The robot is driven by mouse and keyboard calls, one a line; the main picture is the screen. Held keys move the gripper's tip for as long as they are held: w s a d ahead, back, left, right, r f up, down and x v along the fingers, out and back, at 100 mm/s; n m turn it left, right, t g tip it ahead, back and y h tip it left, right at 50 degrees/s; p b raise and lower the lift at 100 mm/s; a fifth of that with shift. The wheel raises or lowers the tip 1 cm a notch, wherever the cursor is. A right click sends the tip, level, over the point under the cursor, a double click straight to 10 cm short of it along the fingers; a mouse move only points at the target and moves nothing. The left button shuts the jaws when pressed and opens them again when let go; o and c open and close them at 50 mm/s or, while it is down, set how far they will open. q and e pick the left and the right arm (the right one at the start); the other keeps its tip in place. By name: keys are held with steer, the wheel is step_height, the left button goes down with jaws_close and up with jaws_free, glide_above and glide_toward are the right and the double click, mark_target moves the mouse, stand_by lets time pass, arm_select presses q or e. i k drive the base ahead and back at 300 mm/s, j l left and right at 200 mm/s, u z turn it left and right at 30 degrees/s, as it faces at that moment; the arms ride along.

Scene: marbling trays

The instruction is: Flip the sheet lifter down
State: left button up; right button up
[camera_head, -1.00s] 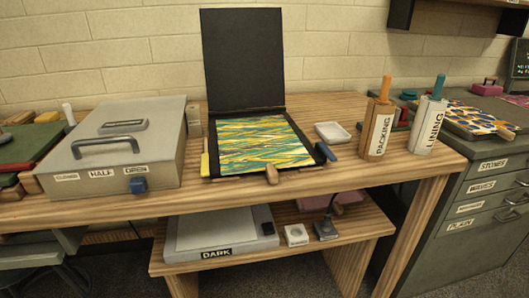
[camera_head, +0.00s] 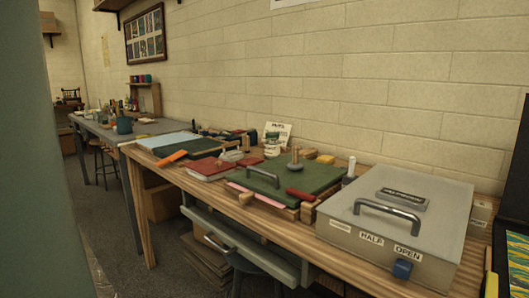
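A black upright panel (camera_head: 523,170), which I take to be the raised sheet lifter, shows only as a narrow strip at the right edge of the head view. The black frame of the tray (camera_head: 500,262) below it is cut off by the same edge, with a small yellow piece at its left side. Neither of my grippers shows.
A grey box (camera_head: 350,222) with a handle, a blue knob and CLOSED, HALF, OPEN labels stands left of the tray. A green board (camera_head: 300,180) and red boards lie farther left on the wooden bench. A large grey-green surface (camera_head: 25,150) blocks the left edge.

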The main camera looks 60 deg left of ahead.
mark_target(174, 156)
steer(key=u, duration=2.4)
steer(key=i+j+z, duration=0.15)
steer(key=z, duration=0.25)
steer(key=i+j+z, duration=0.1)
steer(key=z, duration=0.3)
steer(key=i+j+z, duration=0.1)
steer(key=j+z, duration=0.15)
steer(key=z, duration=0.15)
steer(key=i+j+z, duration=0.1)
steer(key=j, duration=0.5)
steer(key=i+j+z, duration=0.15)
steer(key=j, duration=0.5)
steer(key=i+j+z, duration=0.1)
steer(key=j, duration=0.55)
steer(key=i+j+z, duration=0.15)
steer(key=j, duration=0.5)
